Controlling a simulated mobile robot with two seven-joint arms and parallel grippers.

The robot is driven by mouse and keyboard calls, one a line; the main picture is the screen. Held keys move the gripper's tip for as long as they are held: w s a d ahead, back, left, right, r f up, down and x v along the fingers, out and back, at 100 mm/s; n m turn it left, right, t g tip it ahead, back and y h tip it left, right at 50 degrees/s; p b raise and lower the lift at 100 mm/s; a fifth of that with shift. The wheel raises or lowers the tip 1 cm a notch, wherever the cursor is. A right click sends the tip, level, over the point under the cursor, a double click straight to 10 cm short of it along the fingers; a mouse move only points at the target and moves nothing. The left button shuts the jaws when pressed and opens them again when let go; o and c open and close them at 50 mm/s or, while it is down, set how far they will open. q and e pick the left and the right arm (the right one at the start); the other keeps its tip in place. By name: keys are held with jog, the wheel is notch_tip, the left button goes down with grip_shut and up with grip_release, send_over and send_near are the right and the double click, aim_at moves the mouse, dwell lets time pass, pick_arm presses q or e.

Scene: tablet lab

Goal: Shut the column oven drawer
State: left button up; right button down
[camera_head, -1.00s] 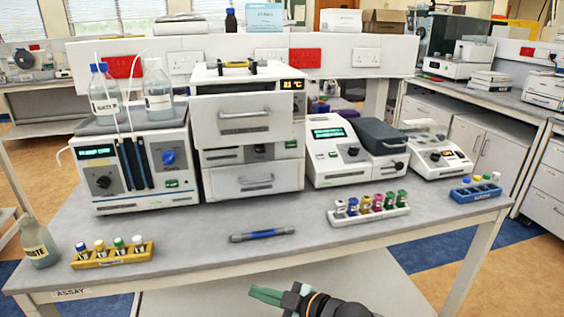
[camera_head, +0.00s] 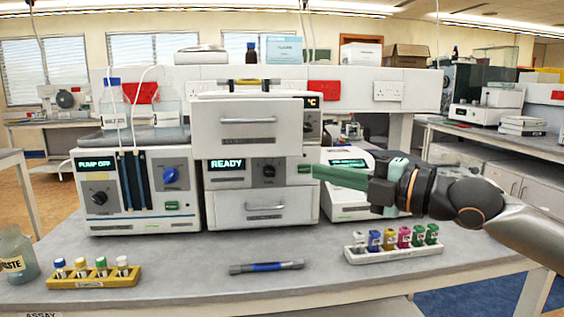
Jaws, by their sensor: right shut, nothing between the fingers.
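The column oven is the upper part of the white instrument stack, with a small °C display (camera_head: 312,102) at its right. Its drawer front (camera_head: 248,140) is white with a grey bar handle (camera_head: 249,120) and appears to stand forward of the oven body. My right gripper (camera_head: 320,173) comes in from the right, shut and empty, its green fingers pointing left. Its tips are just right of and below the drawer front, near the right edge of the middle unit; contact cannot be told. My left gripper is not in view.
A lower drawer (camera_head: 264,207) and a READY display (camera_head: 227,164) are below. A pump unit (camera_head: 137,190) stands left. My right arm partly covers another instrument (camera_head: 345,203). A vial rack (camera_head: 393,253), a blue-grey pen-like tool (camera_head: 266,267) and a yellow rack (camera_head: 93,277) lie in front.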

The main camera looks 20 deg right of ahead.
jog(key=w, duration=0.1)
jog(key=p, duration=0.2)
send_near(263, 155)
jog(key=w+a, duration=0.1)
jog(key=a, duration=0.3)
jog(key=w, duration=0.1)
jog(key=w+d, duration=0.1)
jog(key=w, duration=0.1)
jog(key=shift+r, duration=0.1)
jog(key=shift+w, duration=0.5)
jog(key=shift+d, duration=0.1)
